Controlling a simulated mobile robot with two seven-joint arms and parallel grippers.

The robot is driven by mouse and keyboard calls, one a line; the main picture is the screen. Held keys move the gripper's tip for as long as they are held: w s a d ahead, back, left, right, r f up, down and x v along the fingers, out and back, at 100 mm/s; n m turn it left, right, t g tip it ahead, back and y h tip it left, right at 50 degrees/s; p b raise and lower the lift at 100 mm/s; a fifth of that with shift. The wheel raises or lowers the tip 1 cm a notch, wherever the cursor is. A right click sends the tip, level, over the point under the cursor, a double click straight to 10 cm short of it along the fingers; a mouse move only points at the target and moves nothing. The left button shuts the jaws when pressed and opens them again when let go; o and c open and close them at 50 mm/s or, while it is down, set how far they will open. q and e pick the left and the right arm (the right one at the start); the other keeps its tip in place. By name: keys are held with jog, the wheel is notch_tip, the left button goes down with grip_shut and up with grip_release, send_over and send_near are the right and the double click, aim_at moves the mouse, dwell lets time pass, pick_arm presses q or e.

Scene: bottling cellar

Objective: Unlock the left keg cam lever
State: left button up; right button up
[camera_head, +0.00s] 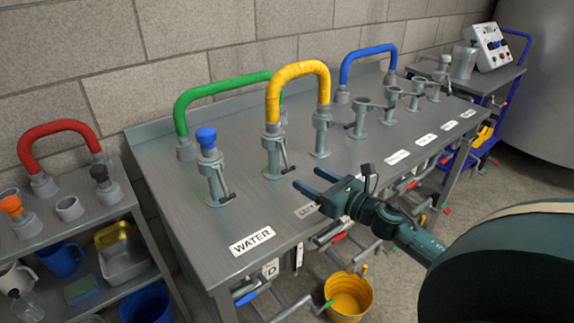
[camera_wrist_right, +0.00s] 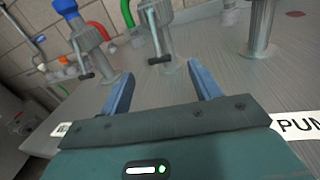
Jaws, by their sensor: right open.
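The steel coupling (camera_head: 273,155) with the yellow hose (camera_head: 298,70) on top stands behind a label partly hidden by my gripper, which seems to start "LE". Its dark-tipped cam lever (camera_head: 285,157) hangs on its right side, angled down. In the right wrist view the lever (camera_wrist_right: 160,59) shows beyond and between the fingers, near the coupling's foot. My right gripper (camera_head: 311,180) is open and empty, in front of the coupling and to its right, apart from the lever. The fingers also show in the wrist view (camera_wrist_right: 160,88). My left gripper is not in view.
A blue-capped coupling (camera_head: 208,165) with its own lever stands left, behind the WATER label (camera_head: 252,241). The green hose (camera_head: 225,86) arches behind. More couplings (camera_head: 360,120) line the steel table (camera_head: 160,150) to the right. A yellow bucket (camera_head: 348,297) stands on the floor.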

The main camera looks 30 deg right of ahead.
aim_at(288, 167)
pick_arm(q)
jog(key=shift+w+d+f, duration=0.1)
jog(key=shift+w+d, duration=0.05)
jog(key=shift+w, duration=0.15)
pick_arm(e)
jog(key=x, duration=0.8)
jog(key=shift+w+a, duration=0.1)
jog(key=shift+w, duration=0.1)
jog(key=c, duration=1.3)
pick_arm(q)
jog(key=shift+p, duration=0.3)
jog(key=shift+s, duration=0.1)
pick_arm(e)
jog(key=shift+d, duration=0.2)
